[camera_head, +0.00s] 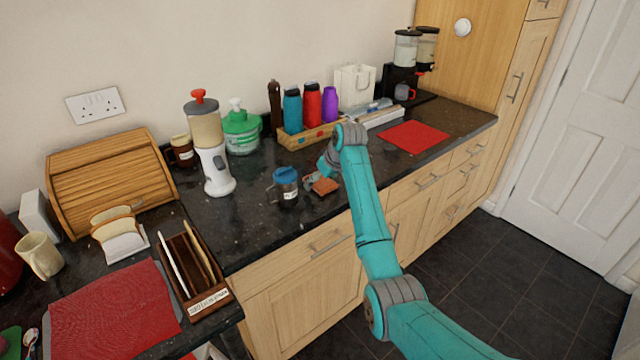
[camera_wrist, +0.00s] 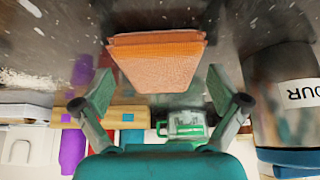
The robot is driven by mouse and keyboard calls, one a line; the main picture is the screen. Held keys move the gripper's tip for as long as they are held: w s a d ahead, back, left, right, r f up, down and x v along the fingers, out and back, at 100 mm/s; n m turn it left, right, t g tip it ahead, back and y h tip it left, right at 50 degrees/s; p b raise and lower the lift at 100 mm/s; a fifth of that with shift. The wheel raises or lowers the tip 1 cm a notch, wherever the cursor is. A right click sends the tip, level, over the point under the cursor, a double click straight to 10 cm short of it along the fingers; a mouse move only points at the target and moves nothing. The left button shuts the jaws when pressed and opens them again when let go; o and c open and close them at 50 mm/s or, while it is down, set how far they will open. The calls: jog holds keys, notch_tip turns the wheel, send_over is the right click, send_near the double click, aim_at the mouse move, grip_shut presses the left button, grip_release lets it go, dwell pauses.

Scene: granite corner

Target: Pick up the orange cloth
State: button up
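The orange cloth (camera_head: 326,186) is a small folded piece lying on the dark granite counter. In the wrist view the orange cloth (camera_wrist: 158,62) is ahead of my gripper, in line with the space between the fingers. My gripper (camera_head: 312,181) is low over the counter beside the cloth, partly hidden by my own arm in the head view. In the wrist view my gripper (camera_wrist: 160,90) has its two fingers wide apart, one to each side of the cloth's near end. Nothing is held between them. Whether the fingers touch the cloth cannot be told.
A blue-lidded jar (camera_head: 286,187) stands close to the left of my gripper; it is large at the right in the wrist view (camera_wrist: 285,100). A wooden tray of bottles (camera_head: 300,139) stands behind. A red mat (camera_head: 413,136) lies to the right. The counter's front edge is near.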

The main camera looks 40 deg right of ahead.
aim_at(322, 181)
jog(key=c, duration=0.9)
jog(key=shift+r, duration=0.1)
jog(key=shift+c, duration=0.2)
notch_tip(322, 181, up, 10)
jog(key=shift+r, duration=0.2)
jog(key=o, duration=0.4)
jog(key=c, duration=0.3)
jog(key=shift+d, duration=0.1)
